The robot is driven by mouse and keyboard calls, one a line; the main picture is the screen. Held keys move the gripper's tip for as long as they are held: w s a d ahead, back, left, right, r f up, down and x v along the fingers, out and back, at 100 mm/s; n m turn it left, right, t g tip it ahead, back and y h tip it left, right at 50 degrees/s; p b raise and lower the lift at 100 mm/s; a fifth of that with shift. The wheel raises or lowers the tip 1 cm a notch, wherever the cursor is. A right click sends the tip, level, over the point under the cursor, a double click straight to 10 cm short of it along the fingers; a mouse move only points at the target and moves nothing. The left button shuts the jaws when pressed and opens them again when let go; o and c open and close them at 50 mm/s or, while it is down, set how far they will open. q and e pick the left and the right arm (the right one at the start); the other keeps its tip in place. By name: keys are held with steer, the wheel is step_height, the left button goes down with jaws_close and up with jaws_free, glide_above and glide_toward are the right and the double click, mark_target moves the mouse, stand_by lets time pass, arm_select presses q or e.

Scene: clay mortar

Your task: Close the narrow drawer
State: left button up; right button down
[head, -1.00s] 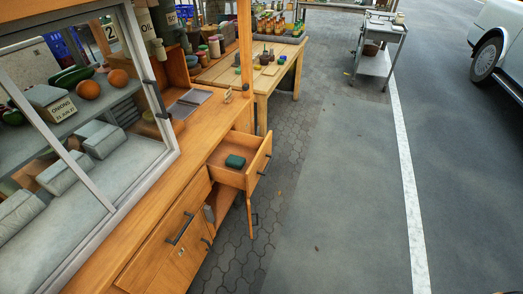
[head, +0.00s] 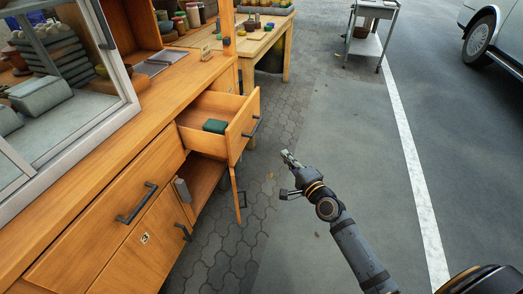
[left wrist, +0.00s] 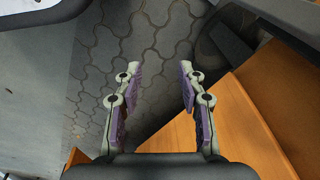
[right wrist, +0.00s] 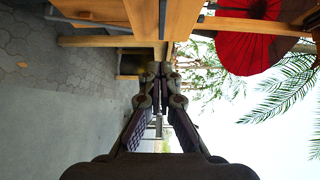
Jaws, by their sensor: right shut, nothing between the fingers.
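The narrow drawer (head: 241,126) is wooden with a dark bar handle (head: 252,127).
Below the drawer, a cabinet door (head: 238,190) stands open. A wide shut drawer (head: 110,218) is nearer on the counter. A wooden table (head: 262,40) stands behind, and a metal cart (head: 372,35) farther right. The pavement to the right is clear.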

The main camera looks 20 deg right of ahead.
steer(key=b, duration=0.1)
glide_toward(256, 130)
steer(key=w+d, duration=0.2)
steer(key=w, duration=0.2)
steer(key=w+a, duration=0.2)
steer(key=a, duration=0.1)
steer(key=shift+f, duration=0.2)
arm_select(q)
steer(key=r, duration=0.2)
steer(key=w+d+r, duration=0.1)
steer(key=shift+r, duration=0.3)
